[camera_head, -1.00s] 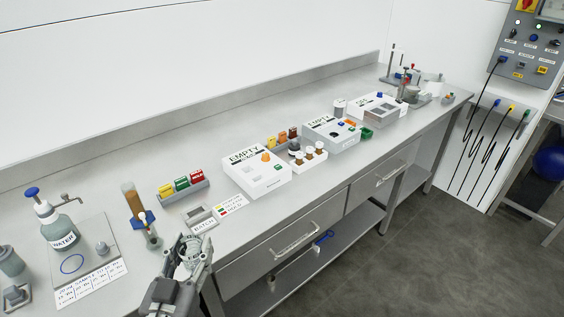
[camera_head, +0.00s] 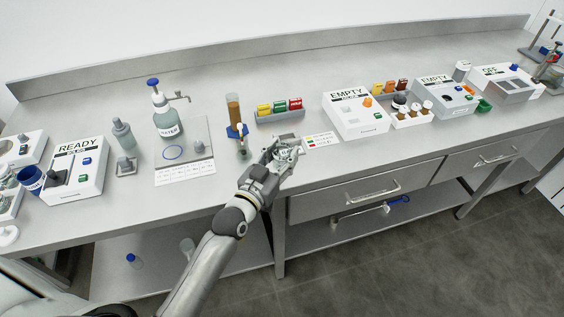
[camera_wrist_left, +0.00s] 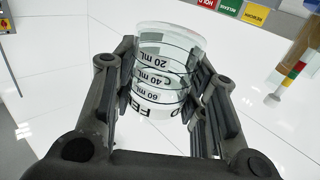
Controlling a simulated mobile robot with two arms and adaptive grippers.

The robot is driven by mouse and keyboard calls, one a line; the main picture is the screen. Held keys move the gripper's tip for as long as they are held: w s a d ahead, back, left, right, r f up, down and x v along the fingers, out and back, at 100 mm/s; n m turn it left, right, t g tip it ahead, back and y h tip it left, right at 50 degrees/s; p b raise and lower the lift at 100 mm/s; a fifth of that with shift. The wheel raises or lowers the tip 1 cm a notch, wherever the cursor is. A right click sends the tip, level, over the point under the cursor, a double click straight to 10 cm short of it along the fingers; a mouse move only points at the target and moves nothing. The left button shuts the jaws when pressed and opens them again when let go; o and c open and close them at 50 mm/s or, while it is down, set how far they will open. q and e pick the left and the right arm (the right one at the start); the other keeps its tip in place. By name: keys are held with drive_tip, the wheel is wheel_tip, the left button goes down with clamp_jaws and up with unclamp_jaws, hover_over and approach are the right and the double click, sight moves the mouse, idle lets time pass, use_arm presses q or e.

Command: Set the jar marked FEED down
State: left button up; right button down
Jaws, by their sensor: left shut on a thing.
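My left gripper (camera_head: 284,150) reaches over the front edge of the bench, just right of the amber-filled cylinder. In the left wrist view my left gripper (camera_wrist_left: 162,95) is shut on a clear glass jar (camera_wrist_left: 165,65). The jar has volume marks of 20, 40 and 60 mL and black letters, partly hidden, that start with FE. In the head view the jar (camera_head: 288,153) is small and mostly covered by the fingers. I cannot tell whether its base touches the bench. My right gripper is not in view.
A steel bench (camera_head: 222,92) runs across the view. The amber-filled cylinder (camera_head: 233,110) stands left of the gripper, a rack of coloured blocks (camera_head: 280,113) behind it. A card with coloured marks (camera_head: 321,141) and a white EMPTY box (camera_head: 355,118) lie to the right. A WATER bottle (camera_head: 167,120) stands left.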

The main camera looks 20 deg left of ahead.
sight(281, 164)
use_arm(q)
drive_tip(key=shift+w+a+f, duration=0.2)
drive_tip(key=shift+w+f, duration=0.45)
drive_tip(key=shift+f, duration=0.1)
drive_tip(key=shift+w+a+f, duration=0.2)
drive_tip(key=shift+w+f, duration=0.4)
drive_tip(key=shift+f, duration=1.65)
drive_tip(key=o, duration=0.7)
drive_tip(key=shift+f, duration=0.2)
drive_tip(key=o, duration=0.4)
drive_tip(key=shift+o, duration=0.2)
drive_tip(key=shift+s+r, duration=0.1)
drive_tip(key=shift+r, duration=0.1)
drive_tip(key=s+a+b, duration=0.1)
drive_tip(key=s+a, duration=0.1)
drive_tip(key=s, duration=0.9)
drive_tip(key=shift+s, duration=0.4)
